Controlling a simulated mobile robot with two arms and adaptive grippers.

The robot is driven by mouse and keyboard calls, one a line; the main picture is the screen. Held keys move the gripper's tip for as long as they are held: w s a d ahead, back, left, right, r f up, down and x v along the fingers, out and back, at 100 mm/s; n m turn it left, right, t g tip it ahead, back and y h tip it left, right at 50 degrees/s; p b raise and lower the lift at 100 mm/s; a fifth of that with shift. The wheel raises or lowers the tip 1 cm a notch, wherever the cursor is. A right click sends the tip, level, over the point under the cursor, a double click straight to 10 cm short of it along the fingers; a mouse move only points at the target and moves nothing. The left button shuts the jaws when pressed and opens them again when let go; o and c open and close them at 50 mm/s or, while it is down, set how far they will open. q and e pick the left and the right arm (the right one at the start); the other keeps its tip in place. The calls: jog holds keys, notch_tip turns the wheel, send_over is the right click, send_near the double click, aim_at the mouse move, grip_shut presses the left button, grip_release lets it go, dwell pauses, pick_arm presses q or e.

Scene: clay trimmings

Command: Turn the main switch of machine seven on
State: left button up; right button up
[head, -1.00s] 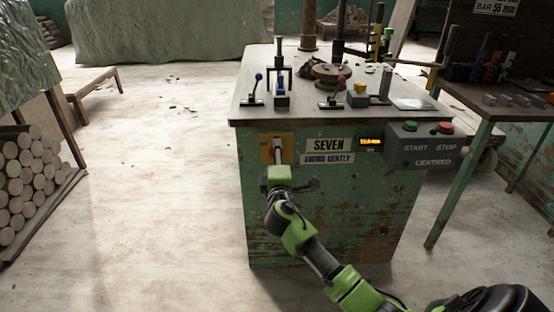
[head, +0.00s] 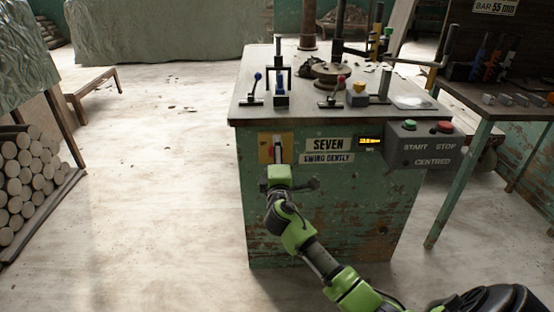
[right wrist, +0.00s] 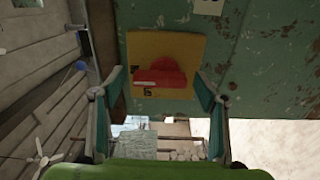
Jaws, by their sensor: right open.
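Machine seven (head: 325,205) is a worn green cabinet with a "SEVEN" label on its front. At the front's upper left is a yellow plate (head: 264,148) carrying the switch. The right wrist view shows the yellow plate (right wrist: 190,48) with a red switch handle (right wrist: 165,68) on it. My right gripper (head: 278,160) is in front of the plate and hides part of it in the head view. In the right wrist view its fingers are spread, one on each side of the red handle, with no visible grip on it. My left gripper is not in view.
A grey box (head: 420,160) with green start and red stop buttons is at the cabinet's right, beside a small lit display (head: 370,141). Levers stand on the machine top (head: 330,109). A workbench (head: 480,97) is at right.

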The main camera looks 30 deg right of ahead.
jog(key=v, duration=1.2)
jog(key=shift+s, duration=0.1)
